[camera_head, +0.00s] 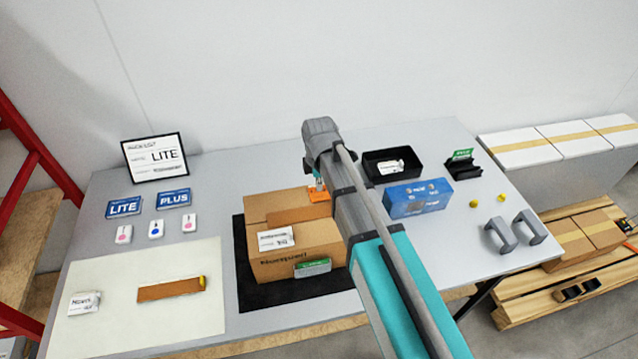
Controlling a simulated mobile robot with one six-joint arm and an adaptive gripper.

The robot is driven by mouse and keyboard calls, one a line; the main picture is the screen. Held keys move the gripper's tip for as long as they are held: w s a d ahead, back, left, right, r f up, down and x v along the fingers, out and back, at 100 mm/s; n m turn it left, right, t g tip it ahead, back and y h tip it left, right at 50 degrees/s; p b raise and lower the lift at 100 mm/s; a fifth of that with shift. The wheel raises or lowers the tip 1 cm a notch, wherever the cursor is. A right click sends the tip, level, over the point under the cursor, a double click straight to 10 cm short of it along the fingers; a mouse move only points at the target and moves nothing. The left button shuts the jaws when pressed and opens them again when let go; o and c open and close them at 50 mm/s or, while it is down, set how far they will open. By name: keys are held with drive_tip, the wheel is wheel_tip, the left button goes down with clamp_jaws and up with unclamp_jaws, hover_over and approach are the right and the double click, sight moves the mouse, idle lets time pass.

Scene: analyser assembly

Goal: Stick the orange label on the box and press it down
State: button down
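The cardboard box (285,262) stands on a black mat (262,293) in the middle of the table. A white label (276,239) lies on its top and a green-and-white label (313,267) is on its front. The orange label (319,196) shows at the top right of the box, directly below my gripper (318,187). I cannot tell whether the label touches the box or is held above it. My arm hides most of my gripper and the right part of the box, so the finger opening cannot be made out.
A blue box (418,198) and a black tray (376,176) stand right of my arm. Grey brackets (498,235) and small yellow pieces (474,204) lie farther right.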

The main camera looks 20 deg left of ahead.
drive_tip(key=shift+f+b, duration=1.15)
idle(1.6)
drive_tip(key=shift+r, duration=0.15)
drive_tip(key=shift+r+p, duration=2.9)
drive_tip(key=shift+p, duration=0.15)
drive_tip(key=shift+d, duration=0.1)
drive_tip(key=s+d+m, duration=0.2)
drive_tip(key=d+m, duration=1)
drive_tip(key=d, duration=0.7)
drive_tip(key=s+d+m, duration=0.3)
drive_tip(key=d+m, duration=0.9)
drive_tip(key=d, duration=0.7)
drive_tip(key=shift+f, duration=0.15)
drive_tip(key=shift+a, duration=0.1)
